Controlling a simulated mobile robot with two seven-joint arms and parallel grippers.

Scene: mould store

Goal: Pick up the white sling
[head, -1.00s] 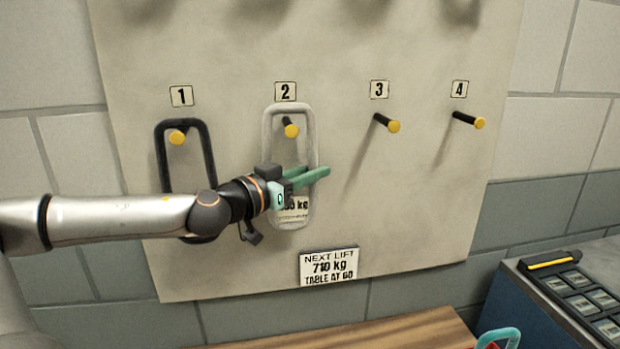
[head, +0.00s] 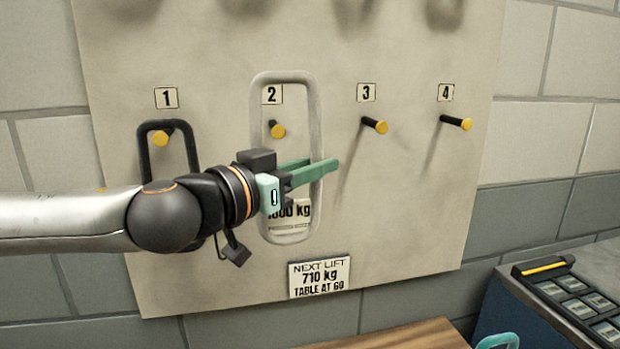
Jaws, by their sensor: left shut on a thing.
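The white sling (head: 284,77) is a long pale loop at peg 2 (head: 277,129). Its top bend is above the number 2 plate (head: 272,95), and both plate and peg show through the loop. I cannot tell whether the loop is clear of the peg's tip. A tag (head: 295,211) in its lower part ends in "00 kg"; its first figures are partly hidden. My left gripper (head: 312,172), with green fingers, reaches from the left and is shut on the sling, across its right strand. My right gripper is not in view.
A black sling (head: 144,150) hangs on peg 1 (head: 161,138), partly behind my left arm. Pegs 3 (head: 375,125) and 4 (head: 457,122) are bare. A sign (head: 319,277) reads "NEXT LIFT 710 kg TABLE AT 60". A wooden top (head: 410,336) and a cabinet (head: 505,305) stand below.

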